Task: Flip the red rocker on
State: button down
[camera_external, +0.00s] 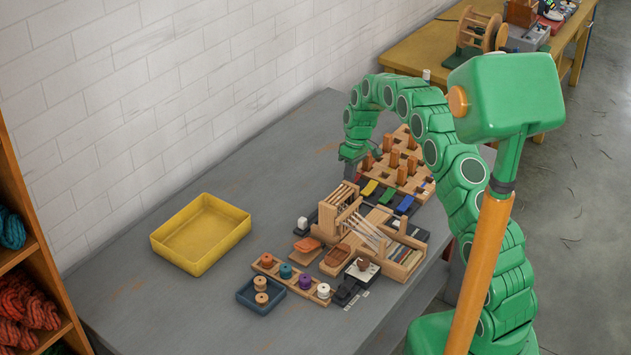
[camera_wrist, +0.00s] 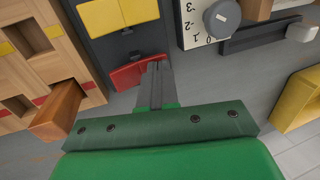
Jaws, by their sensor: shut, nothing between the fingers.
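The red rocker (camera_wrist: 127,76) shows in the wrist view on a dark panel, below a yellow rocker (camera_wrist: 117,14). My gripper (camera_wrist: 154,68) is shut and empty, with its narrow fingertips at the right end of the red rocker. They look very close to it or touching; I cannot tell which. In the external view my gripper (camera_external: 350,176) reaches down at the far end of the rocker row, and the red rocker is not clearly visible there. The yellow rocker (camera_external: 369,188) shows beside it, with green and blue ones further right.
A wooden peg board (camera_external: 408,165) stands right behind the rockers; one peg (camera_wrist: 58,112) is close in the wrist view. A numbered dial (camera_wrist: 222,18) is right of the panel. A wooden loom (camera_external: 345,210) stands in front. A yellow tray (camera_external: 158,246) lies left, with clear table around it.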

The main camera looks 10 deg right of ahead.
jog(key=shift+w+d, duration=0.15)
jog(key=shift+d, duration=0.05)
jog(key=shift+w+d+r, duration=0.15)
jog(key=shift+w+d, duration=0.25)
jog(key=shift+r, duration=0.1)
dwell(0.5)
notch_tip(320, 180, up, 14)
dwell(0.5)
